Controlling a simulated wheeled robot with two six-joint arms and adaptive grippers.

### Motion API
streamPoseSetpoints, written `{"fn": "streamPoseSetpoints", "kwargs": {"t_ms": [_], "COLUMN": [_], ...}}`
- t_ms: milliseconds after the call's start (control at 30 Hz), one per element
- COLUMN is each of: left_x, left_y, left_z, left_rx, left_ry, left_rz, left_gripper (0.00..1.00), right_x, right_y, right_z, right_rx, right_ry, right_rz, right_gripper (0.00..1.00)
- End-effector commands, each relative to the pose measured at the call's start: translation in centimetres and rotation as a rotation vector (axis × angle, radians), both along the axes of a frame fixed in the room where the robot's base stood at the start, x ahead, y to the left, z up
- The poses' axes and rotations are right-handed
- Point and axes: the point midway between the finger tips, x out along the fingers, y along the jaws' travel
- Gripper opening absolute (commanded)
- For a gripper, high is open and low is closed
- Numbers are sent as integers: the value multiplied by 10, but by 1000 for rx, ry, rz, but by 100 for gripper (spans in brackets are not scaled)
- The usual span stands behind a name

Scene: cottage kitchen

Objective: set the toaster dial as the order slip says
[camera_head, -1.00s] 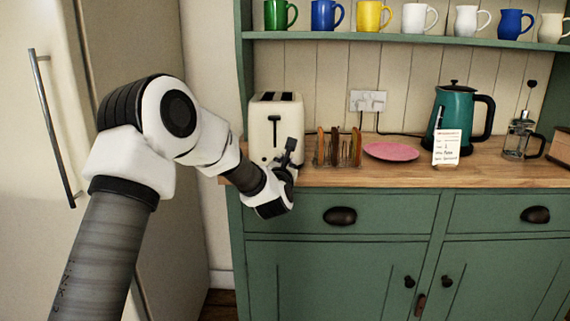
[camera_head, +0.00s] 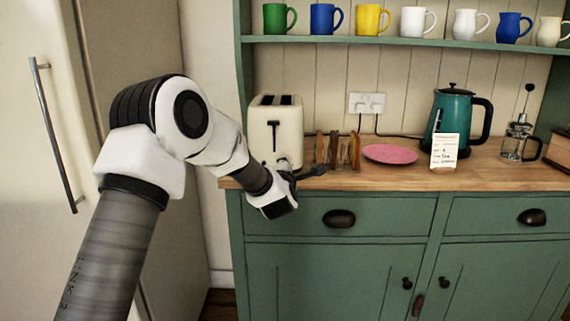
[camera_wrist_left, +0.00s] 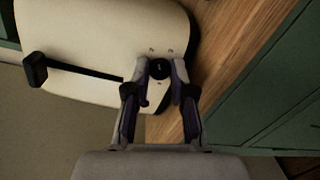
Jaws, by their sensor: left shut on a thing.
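The cream toaster (camera_head: 276,128) stands at the left end of the counter. In the left wrist view the toaster (camera_wrist_left: 95,35) shows its front, with a black lever (camera_wrist_left: 36,70) on a slot and a small round black dial (camera_wrist_left: 159,68) with faint marks around it. My left gripper (camera_wrist_left: 160,75) has its two fingers on either side of the dial and is shut on it. In the head view the left gripper (camera_head: 288,167) is at the toaster's lower front and hides the dial. The white order slip (camera_head: 445,152) stands before the kettle; its small writing is not clearly legible.
A toast rack with toast (camera_head: 346,151) stands just right of the gripper. A pink plate (camera_head: 390,154), a teal kettle (camera_head: 455,112) and a glass press (camera_head: 517,142) stand farther right. Mugs line the shelf (camera_head: 400,39). The wooden counter front (camera_head: 400,178) is clear.

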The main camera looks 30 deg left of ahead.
Motion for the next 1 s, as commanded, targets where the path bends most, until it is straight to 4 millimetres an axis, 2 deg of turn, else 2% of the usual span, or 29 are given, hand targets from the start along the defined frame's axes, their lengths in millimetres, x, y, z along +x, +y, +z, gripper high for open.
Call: {"fn": "streamPoseSetpoints", "kwargs": {"t_ms": [1000], "left_x": [1], "left_y": [-2], "left_z": [3], "left_rx": [822], "left_ry": [502], "left_rz": [2], "left_gripper": [0], "right_x": [0], "right_y": [0], "right_z": [64], "right_rx": [0], "right_ry": [0], "right_rz": [0], "right_gripper": [40]}}
